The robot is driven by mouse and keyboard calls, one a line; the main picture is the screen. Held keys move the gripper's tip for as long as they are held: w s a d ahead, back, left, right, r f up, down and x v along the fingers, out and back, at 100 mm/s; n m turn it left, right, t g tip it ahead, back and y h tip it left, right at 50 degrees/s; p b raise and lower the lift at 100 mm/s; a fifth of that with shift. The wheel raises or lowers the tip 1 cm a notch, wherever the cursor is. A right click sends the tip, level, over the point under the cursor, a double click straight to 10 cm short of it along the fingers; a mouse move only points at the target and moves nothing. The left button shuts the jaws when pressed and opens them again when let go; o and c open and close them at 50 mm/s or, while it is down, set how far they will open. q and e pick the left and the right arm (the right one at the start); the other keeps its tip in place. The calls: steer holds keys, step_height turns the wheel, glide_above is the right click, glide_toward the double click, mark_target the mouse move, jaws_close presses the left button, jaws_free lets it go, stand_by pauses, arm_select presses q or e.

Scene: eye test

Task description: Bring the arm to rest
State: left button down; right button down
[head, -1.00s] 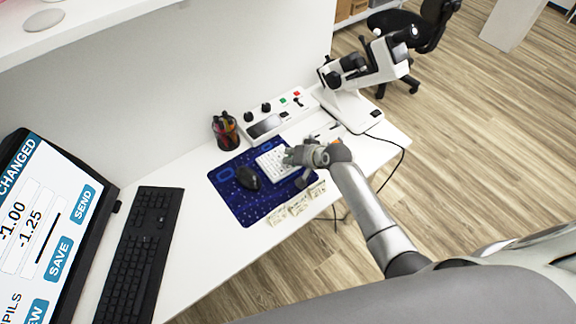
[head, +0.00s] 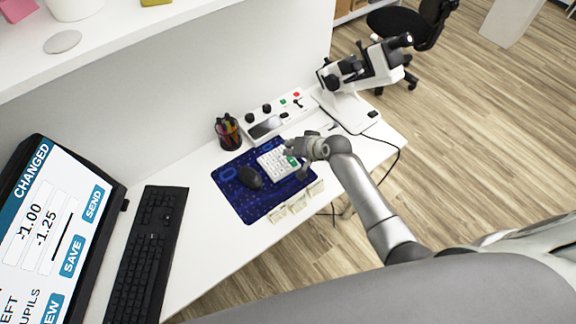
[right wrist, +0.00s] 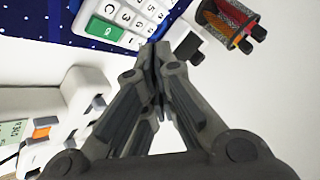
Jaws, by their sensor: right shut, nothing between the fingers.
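My right arm reaches in from the lower right of the head view. My right gripper (head: 290,147) is over the desk, at the right edge of a white keypad (head: 274,160) with a green key. In the right wrist view the fingers (right wrist: 153,50) are shut together with nothing between them. Their tips show just below the keypad (right wrist: 140,14) and its green key in that picture. I cannot tell the exact height of the tips above the desk. My left gripper is not in view.
The keypad and a black mouse (head: 250,177) are on a blue mat (head: 233,196). Around them stand a pen cup (head: 228,132), a control box (head: 264,127), a white optical instrument (head: 352,112), a keyboard (head: 146,255) and a monitor (head: 52,225). A shelf (head: 130,35) overhangs at upper left.

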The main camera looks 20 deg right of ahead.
stand_by(0.4)
steer(key=s+d+r+n+g+h, duration=0.1)
steer(key=s+r+n+g, duration=0.15)
steer(key=s, duration=0.85)
steer(key=s+d+r+n+g+h, duration=0.1)
steer(key=s+r+h, duration=0.15)
steer(key=s, duration=0.85)
steer(key=s+d+r+n+g, duration=0.1)
steer(key=s+r+n, duration=0.15)
steer(key=s, duration=0.85)
step_height(320, 180, down, 28)
steer(key=r+g+b, duration=0.1)
steer(key=b, duration=0.3)
steer(key=s+d+f+g+b, duration=0.1)
steer(key=s+d+f+b, duration=0.1)
steer(key=s+f, duration=1.6)
step_height(320, 180, down, 4)
steer(key=shift+s+d+r+g+b, duration=0.1)
steer(key=shift+s+d+g+b, duration=0.2)
steer(key=shift+b, duration=0.6)
